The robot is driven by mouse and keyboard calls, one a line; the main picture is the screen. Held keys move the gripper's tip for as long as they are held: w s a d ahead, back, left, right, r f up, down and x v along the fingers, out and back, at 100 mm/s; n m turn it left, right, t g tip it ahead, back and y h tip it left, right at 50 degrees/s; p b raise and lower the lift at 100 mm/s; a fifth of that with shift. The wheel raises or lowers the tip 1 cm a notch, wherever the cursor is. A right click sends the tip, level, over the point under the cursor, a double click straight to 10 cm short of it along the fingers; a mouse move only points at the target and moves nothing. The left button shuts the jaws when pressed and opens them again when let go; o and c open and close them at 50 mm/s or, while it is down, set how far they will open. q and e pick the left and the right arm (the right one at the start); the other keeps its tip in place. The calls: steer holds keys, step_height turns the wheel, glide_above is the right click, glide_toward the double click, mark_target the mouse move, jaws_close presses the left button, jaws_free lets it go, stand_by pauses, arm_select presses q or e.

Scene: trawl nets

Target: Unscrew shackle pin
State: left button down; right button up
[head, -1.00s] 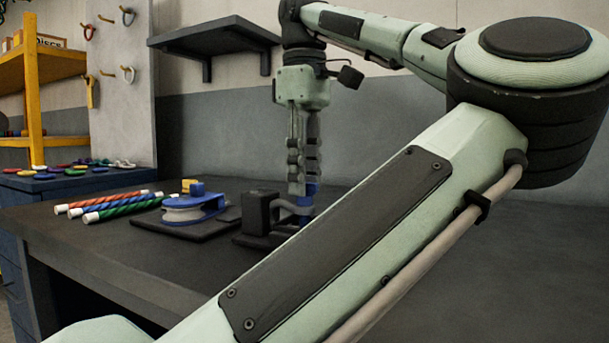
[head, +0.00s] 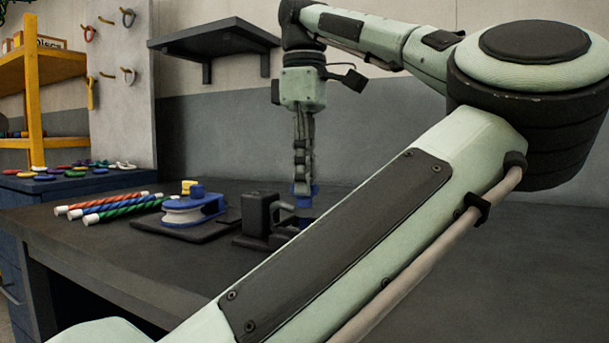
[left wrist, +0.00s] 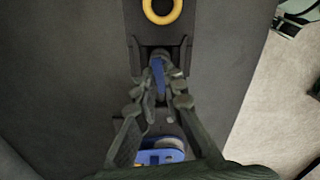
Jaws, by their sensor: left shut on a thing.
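The blue shackle pin (head: 304,197) stands upright at the dark holder (head: 258,214) on the bench. My left gripper (head: 302,185) points down from above and is shut on the pin's top end. In the left wrist view the blue pin (left wrist: 158,76) shows between my fingertips (left wrist: 159,88), over the dark holder (left wrist: 146,54). The grey shackle body is mostly hidden by the holder and my arm. I cannot tell how far the pin sits in its thread. My right gripper is not in view.
A blue pulley block (head: 205,207) lies on a dark plate left of the holder, with striped rope pieces (head: 112,206) further left. A yellow ring (left wrist: 162,9) lies beyond the holder in the wrist view. My arm covers the bench front; the right side looks clear.

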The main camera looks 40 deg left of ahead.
arm_select(q)
steer(key=n, duration=0.4)
steer(key=shift+n, duration=0.3)
steer(key=n, duration=0.3)
steer(key=shift+n, duration=0.4)
steer(key=n, duration=1.2)
steer(key=shift+f+n, duration=0.1)
steer(key=shift+n, duration=0.2)
steer(key=n, duration=0.3)
steer(key=shift+n, duration=0.3)
steer(key=n, duration=0.7)
steer(key=shift+s+d, duration=0.1)
steer(key=n, duration=0.6)
steer(key=shift+f+n, duration=0.1)
steer(key=shift+n, duration=0.2)
steer(key=n, duration=1.2)
steer(key=shift+n, duration=0.4)
steer(key=n, duration=0.6)
steer(key=shift+n, duration=0.3)
